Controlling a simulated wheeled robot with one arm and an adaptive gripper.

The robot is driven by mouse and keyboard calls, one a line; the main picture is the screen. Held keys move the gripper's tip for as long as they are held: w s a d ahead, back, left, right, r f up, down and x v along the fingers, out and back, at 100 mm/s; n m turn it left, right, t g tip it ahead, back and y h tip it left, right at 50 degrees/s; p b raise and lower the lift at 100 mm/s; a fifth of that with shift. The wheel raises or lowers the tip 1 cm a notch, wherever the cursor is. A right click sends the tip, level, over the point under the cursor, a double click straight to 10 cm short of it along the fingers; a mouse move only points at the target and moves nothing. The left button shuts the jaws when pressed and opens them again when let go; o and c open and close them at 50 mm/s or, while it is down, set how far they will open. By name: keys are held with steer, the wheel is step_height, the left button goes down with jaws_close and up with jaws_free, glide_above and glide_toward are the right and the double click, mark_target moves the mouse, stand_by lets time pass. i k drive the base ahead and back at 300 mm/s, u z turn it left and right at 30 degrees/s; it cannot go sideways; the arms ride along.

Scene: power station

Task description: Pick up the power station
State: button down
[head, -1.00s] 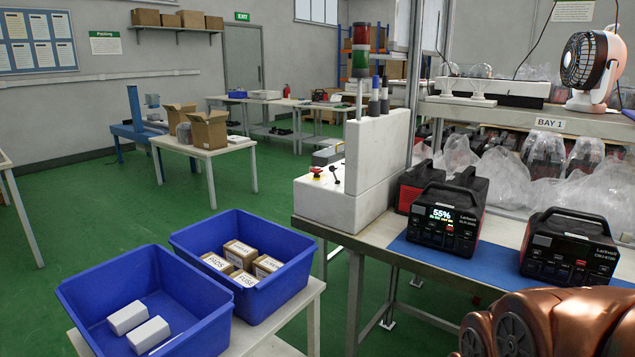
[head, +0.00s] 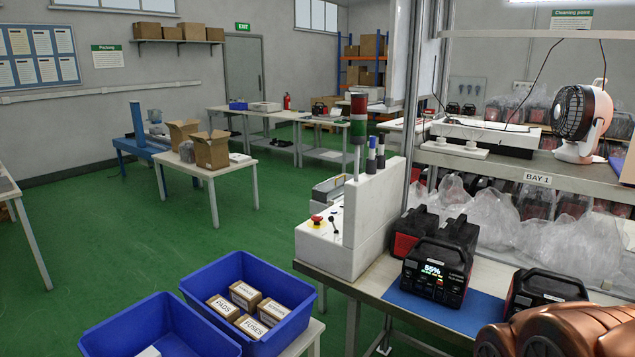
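A black and red power station (head: 437,268) with a top handle and a lit percentage display stands upright on a blue mat (head: 480,316) on the workbench. A second black power station (head: 540,287) stands to its right, its lower part hidden by my copper-coloured arm. More red and black units (head: 409,231) stand close behind the lit one, partly hidden by it. My gripper's fingers are not in view; only a copper-coloured part of my arm shows at the bottom right, in front of the bench.
A white control box with a signal tower (head: 359,120) stands left of the power stations. Blue bins (head: 215,285) sit at the lower left, one with labelled boxes. A shelf marked BAY 1 (head: 538,178) with a fan (head: 583,115) rises behind. Green floor is open at left.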

mark_target(534, 287)
steer(key=z, duration=2.65)
steer(key=i, duration=1.6)
steer(key=u, duration=3.35)
